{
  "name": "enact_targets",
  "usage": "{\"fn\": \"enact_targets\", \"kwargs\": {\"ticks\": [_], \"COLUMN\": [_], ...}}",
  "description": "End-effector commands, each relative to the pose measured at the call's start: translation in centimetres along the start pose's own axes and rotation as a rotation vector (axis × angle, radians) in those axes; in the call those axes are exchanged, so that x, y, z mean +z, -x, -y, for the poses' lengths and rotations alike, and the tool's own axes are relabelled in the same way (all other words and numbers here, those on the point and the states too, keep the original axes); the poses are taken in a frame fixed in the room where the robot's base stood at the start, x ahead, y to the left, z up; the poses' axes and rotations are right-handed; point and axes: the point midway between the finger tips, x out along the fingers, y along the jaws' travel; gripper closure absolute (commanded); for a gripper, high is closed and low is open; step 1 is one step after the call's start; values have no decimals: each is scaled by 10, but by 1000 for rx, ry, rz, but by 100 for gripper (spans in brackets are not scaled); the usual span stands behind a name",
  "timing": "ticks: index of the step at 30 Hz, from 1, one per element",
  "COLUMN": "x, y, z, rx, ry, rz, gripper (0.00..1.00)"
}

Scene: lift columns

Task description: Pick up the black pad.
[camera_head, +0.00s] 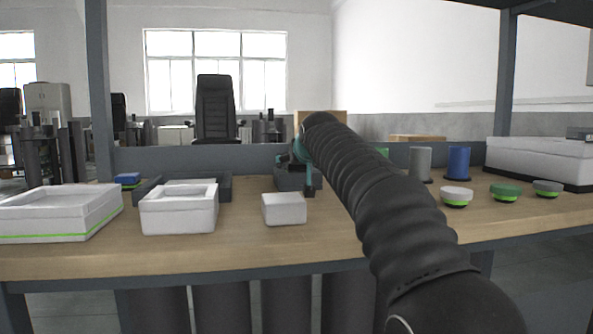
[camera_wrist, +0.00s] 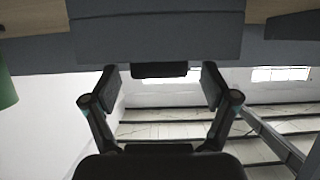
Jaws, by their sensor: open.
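I cannot pick out the black pad with certainty in either view. A small black block (camera_wrist: 160,70) shows in the wrist view between my fingertips, at the edge of a dark grey bin (camera_wrist: 155,37); I cannot tell what it is or how far off it lies. In the head view my gripper (camera_head: 309,180) is small, partly hidden by my arm, in front of the dark grey bin (camera_head: 288,181) behind the small white box.
White boxes stand on the wooden table (camera_head: 250,248) at left (camera_head: 60,218) and centre (camera_head: 284,210). Several discs, including a green one (camera_head: 505,193), and grey and blue cylinders (camera_head: 458,163) stand at right. A large white box (camera_head: 540,158) stands behind. Uprights (camera_head: 98,90) frame the table.

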Motion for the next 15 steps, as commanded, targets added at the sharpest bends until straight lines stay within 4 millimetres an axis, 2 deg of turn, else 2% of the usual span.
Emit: {"fn": "enact_targets", "kwargs": {"ticks": [2, 3, 10, 15], "x": [0, 0, 0, 0], "y": [0, 0, 0, 0], "z": [0, 0, 0, 0], "rx": [0, 0, 0, 0], "ry": [0, 0, 0, 0], "rz": [0, 0, 1, 1], "gripper": [15, 20, 77, 77]}}
